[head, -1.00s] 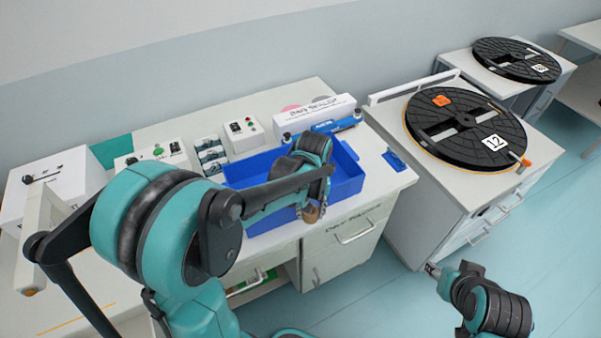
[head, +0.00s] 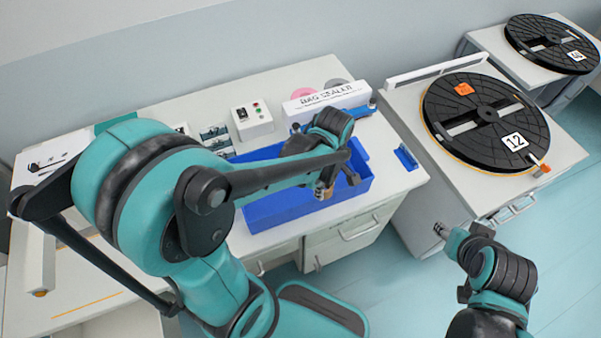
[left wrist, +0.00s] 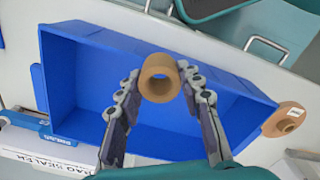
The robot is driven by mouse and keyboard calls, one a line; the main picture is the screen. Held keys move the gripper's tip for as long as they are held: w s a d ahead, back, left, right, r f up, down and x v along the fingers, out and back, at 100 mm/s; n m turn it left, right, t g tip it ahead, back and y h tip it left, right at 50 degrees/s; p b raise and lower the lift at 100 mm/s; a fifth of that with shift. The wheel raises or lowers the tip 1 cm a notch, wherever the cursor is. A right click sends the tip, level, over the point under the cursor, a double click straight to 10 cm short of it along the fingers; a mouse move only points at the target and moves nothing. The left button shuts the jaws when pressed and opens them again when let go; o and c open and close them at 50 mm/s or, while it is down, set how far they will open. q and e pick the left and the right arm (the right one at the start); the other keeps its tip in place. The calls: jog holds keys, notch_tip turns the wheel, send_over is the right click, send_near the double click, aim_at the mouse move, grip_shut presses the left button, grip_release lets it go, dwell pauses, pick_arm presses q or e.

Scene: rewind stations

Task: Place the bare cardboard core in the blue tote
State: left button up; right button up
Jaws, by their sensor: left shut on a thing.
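The bare cardboard core (left wrist: 158,78) is a short brown tube. My left gripper (left wrist: 160,95) is shut on it, with one finger on each side. In the left wrist view the core appears over the blue tote (left wrist: 75,85), and the tote's visible floor is empty. In the head view my left gripper (head: 328,178) is at the right part of the tote (head: 285,212), and the core (head: 322,190) shows small beneath it. I cannot tell its exact height above the floor. My right gripper (head: 440,230) is beside the bench, away from the tote; its jaws are too small to read.
A brown roll with a white label (left wrist: 284,120) is beside the tote's end. The bag sealer (head: 330,97) stands behind the tote. A black reel marked 12 (head: 485,120) lies on the right-hand cabinet. My left arm hides much of the bench.

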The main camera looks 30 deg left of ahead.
pick_arm(q)
jog(key=w+a+f+b, duration=0.1)
jog(key=a+f, duration=0.1)
jog(key=a, duration=0.1)
jog(key=w+a+f+b, duration=0.1)
jog(key=w+a+f, duration=0.1)
jog(key=a, duration=0.1)
jog(key=w+a+f+b, duration=0.1)
jog(key=a+f, duration=0.1)
jog(key=a, duration=0.1)
jog(key=shift+w+a+f, duration=0.2)
jog(key=shift+w+a, duration=0.15)
jog(key=shift+w, duration=0.05)
jog(key=shift+w+a+f+b, duration=0.15)
jog(key=shift+a+f+b, duration=0.2)
jog(key=shift+a, duration=0.1)
jog(key=shift+f+b, duration=0.85)
jog(key=shift+f, duration=1.05)
jog(key=shift+f, duration=0.1)
jog(key=o, duration=0.9)
